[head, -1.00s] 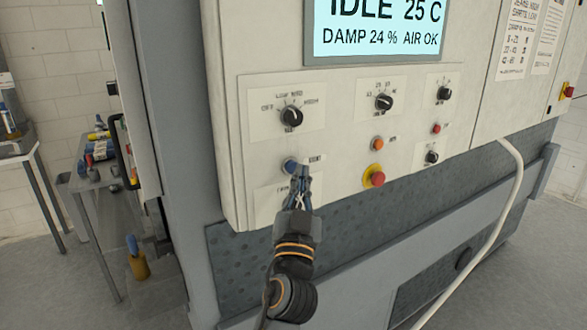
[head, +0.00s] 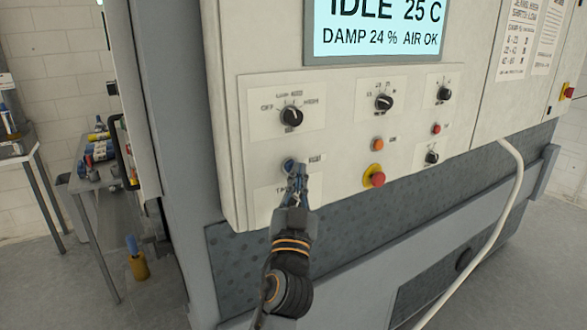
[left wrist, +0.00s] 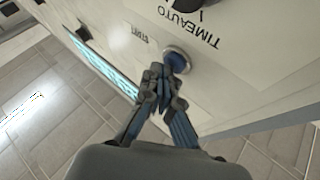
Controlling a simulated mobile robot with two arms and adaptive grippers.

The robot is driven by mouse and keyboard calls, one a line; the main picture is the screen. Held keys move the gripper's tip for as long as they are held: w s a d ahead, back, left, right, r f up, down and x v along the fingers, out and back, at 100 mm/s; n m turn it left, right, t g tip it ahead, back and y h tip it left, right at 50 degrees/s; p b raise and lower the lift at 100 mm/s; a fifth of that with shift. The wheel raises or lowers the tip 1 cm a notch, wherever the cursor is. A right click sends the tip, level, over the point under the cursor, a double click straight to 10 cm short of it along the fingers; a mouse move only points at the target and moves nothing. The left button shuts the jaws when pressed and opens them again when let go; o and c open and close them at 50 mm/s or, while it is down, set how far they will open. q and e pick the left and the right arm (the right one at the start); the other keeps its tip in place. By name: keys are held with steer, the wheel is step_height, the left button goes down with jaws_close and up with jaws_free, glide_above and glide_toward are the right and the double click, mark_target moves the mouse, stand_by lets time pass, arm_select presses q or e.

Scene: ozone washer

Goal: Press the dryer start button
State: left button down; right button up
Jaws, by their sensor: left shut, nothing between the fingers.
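The dryer start button is a round blue button (head: 288,165) on the lower left of the pale control panel, with a small label to its right. In the left wrist view the blue button (left wrist: 178,61) shows in a metal ring, beside an upside-down label. My left gripper (head: 299,171) is shut and empty, its fingertips at the button's lower right edge. In the left wrist view the closed fingertips (left wrist: 158,72) overlap the near edge of the ring. I cannot tell whether they touch the button. My right gripper is not in view.
The display (head: 378,30) reads IDLE 25 C, DAMP 24 %, AIR OK. A black selector knob (head: 292,115) sits above the button. An orange button (head: 378,143) and a red emergency stop (head: 374,176) lie right. A white hose (head: 508,205) hangs at the right.

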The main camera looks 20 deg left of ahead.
arm_select(q)
steer(key=shift+w+a, duration=0.15)
steer(key=shift+a, duration=0.1)
stand_by(0.4)
steer(key=shift+s+d+b, duration=0.35)
steer(key=shift+s+d, duration=0.25)
steer(key=shift+d, duration=0.1)
